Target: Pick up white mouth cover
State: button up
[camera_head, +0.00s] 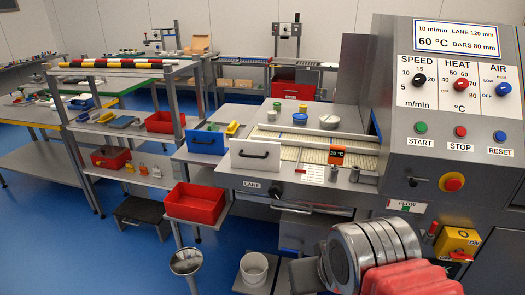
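The white mouth cover (255,155) is a flat white panel with a black handle on its face. It stands upright at the front left of the machine's lane, above the LANE label. A similar blue cover (206,142) with a black handle stands to its left. My gripper (328,264), seen as ringed grey and red parts, is at the bottom right, below and to the right of the white cover and apart from it. Its fingertips cannot be made out. I see nothing held in it.
The machine's control panel (455,110) rises at the right. Shelving with tubs fills the left; blue floor (60,245) is open there.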

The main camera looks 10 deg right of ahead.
aim_at(255, 154)
jog(key=i, duration=0.8)
jog(key=u, duration=0.65)
jog(key=i, duration=0.55)
jog(key=u, duration=0.3)
